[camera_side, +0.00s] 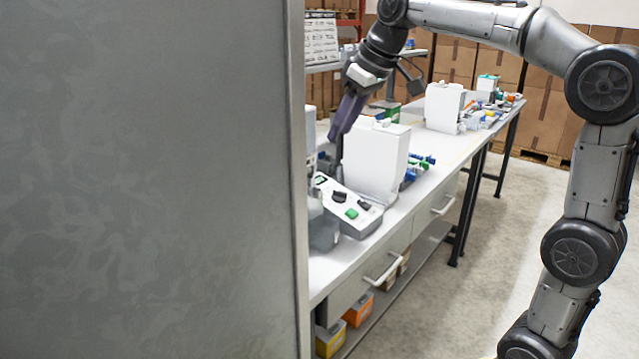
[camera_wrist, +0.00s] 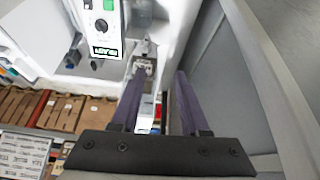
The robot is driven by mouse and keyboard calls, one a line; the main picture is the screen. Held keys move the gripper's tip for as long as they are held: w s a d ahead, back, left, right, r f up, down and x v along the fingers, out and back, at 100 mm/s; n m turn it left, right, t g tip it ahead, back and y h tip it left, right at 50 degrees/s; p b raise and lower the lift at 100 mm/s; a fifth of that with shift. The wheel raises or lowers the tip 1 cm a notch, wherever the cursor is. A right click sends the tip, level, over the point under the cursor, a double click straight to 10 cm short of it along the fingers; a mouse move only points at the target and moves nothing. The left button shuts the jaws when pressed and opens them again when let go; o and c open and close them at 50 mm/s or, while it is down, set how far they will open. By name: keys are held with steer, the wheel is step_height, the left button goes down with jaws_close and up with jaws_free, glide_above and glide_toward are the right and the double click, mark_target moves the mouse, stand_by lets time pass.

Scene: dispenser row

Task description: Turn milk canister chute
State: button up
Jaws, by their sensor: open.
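My gripper (camera_side: 338,134) is open, with its purple fingers pointing down behind the tall white housing in the side view. In the wrist view the two fingers (camera_wrist: 157,76) stand apart with no object held between them. A small grey fitting (camera_wrist: 145,66) shows just beyond the fingertips beside the white machine; I cannot tell whether it is the milk canister chute. The control panel (camera_side: 346,205) has dark knobs and a green button, and it also shows in the wrist view (camera_wrist: 104,24). The milk canister cannot be made out clearly.
A large grey panel (camera_side: 150,180) blocks the left of the side view. The white housing (camera_side: 376,162) stands close to my gripper. A grey wall (camera_wrist: 225,75) lies right of the fingers. The bench (camera_side: 440,160) carries another white unit (camera_side: 443,107) farther back.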

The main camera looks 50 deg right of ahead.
mark_target(318, 187)
steer(key=shift+m+g, duration=0.3)
steer(key=shift+m, duration=0.1)
steer(key=d+x, duration=0.1)
steer(key=x, duration=0.5)
steer(key=w+d+x, duration=0.1)
steer(key=x, duration=0.5)
steer(key=d+x, duration=0.1)
steer(key=x, duration=0.5)
steer(key=shift+w+d+r, duration=0.15)
steer(key=shift+w+r, duration=0.05)
steer(key=shift+r, duration=0.05)
jaws_close()
